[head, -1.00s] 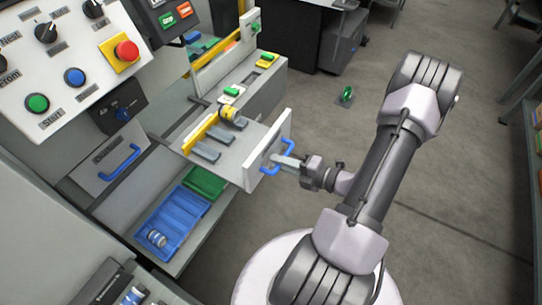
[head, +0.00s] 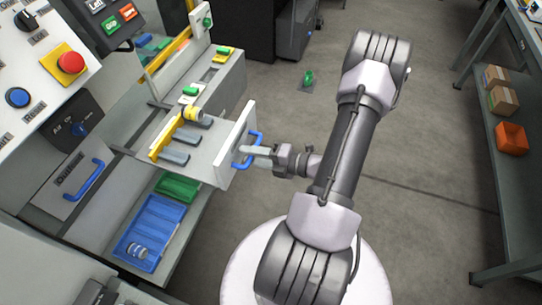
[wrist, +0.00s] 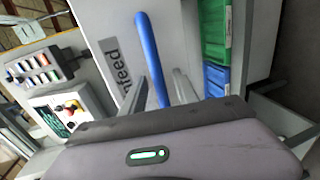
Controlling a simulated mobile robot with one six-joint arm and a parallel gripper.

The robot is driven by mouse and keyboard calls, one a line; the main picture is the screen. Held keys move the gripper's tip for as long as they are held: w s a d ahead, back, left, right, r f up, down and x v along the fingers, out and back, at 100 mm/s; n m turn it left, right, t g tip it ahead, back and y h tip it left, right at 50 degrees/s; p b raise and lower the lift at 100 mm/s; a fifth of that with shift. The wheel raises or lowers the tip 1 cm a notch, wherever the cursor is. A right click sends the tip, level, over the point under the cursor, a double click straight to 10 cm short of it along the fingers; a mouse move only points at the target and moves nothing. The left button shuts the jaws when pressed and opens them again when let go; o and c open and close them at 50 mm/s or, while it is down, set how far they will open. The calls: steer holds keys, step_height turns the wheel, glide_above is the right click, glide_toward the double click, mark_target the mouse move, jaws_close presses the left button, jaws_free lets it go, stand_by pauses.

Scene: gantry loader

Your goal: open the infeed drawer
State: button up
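The infeed drawer (head: 221,160) is pulled out of the machine, its inside showing from above. In it are grey bars, a yellow strip and a small cylinder with a yellow band (head: 193,114). Its blue handle (head: 240,165) is on the front panel and also shows in the wrist view (wrist: 149,50), beside the partly hidden label ending in "feed" (wrist: 121,68). My gripper (head: 247,151) is at the handle. In the wrist view its fingers (wrist: 160,88) stand apart on either side of the blue bar, with gaps visible, so it looks open.
The closed outfeed drawer (head: 62,190) with a blue handle is at the left. A shelf with boxes and an orange bin (head: 512,139) stands at the right.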

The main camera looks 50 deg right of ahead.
steer(key=p+v, duration=0.3)
steer(key=v, duration=1.4)
steer(key=shift+s, duration=0.25)
steer(key=shift+d, duration=0.1)
